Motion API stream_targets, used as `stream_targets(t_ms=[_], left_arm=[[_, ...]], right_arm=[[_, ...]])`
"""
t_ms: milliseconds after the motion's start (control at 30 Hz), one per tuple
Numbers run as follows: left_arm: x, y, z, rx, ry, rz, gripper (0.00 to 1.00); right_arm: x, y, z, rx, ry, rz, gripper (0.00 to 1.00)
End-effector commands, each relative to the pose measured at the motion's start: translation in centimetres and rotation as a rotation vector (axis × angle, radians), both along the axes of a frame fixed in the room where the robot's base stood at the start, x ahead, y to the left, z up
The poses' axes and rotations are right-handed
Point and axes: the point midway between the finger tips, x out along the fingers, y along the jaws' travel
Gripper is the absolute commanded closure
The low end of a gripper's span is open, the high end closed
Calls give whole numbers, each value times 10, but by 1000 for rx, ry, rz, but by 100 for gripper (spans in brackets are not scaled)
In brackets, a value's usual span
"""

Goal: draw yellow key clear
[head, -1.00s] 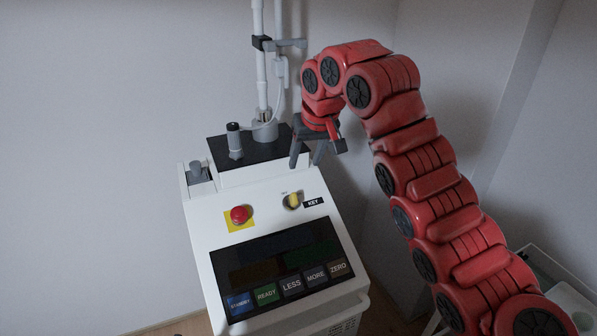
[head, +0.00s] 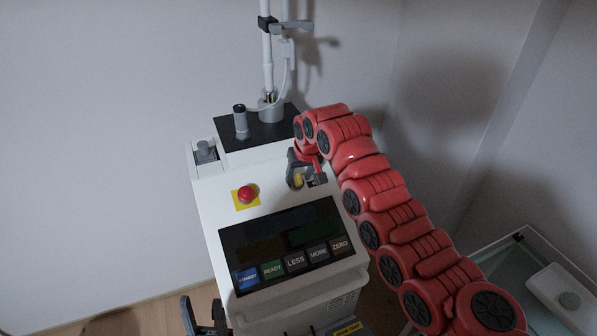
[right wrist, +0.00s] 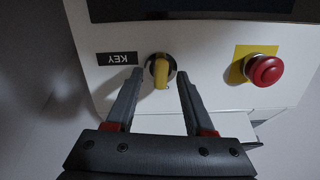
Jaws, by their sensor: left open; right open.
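The yellow key (head: 298,181) sits in its round switch on the sloped white panel, beside the KEY label (right wrist: 117,59). In the right wrist view the yellow key (right wrist: 160,72) shows its grip pointing toward the gripper. My right gripper (right wrist: 160,76) is open, with one fingertip on each side of the key and visible gaps between. In the head view my right gripper (head: 306,183) is at the switch and partly hides it. My left gripper (head: 203,312) is open and empty at the bottom edge, left of the console.
A red button (head: 247,194) on a yellow square is left of the key. Below is a dark screen (head: 285,236) with several labelled buttons. A grey post (head: 270,104) stands behind on the black top. A pale tray (head: 540,270) is at the right.

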Motion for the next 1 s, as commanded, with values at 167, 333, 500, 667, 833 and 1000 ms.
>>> stream_targets(t_ms=[167, 333, 500, 667, 833, 1000], left_arm=[[0, 0, 2, 0, 0, 0, 50], [0, 0, 2, 0, 0, 0, 50], [0, 0, 2, 0, 0, 0, 50], [0, 0, 2, 0, 0, 0, 50], [0, 0, 2, 0, 0, 0, 50], [0, 0, 2, 0, 0, 0, 50]], right_arm=[[2, 1, -5, 1, -2, 0, 46], [2, 1, -5, 1, -2, 0, 46], [2, 1, -5, 1, -1, 0, 71], [2, 1, -5, 1, -1, 0, 100], [2, 1, -5, 1, -1, 0, 100], [2, 1, -5, 1, -1, 0, 100]])
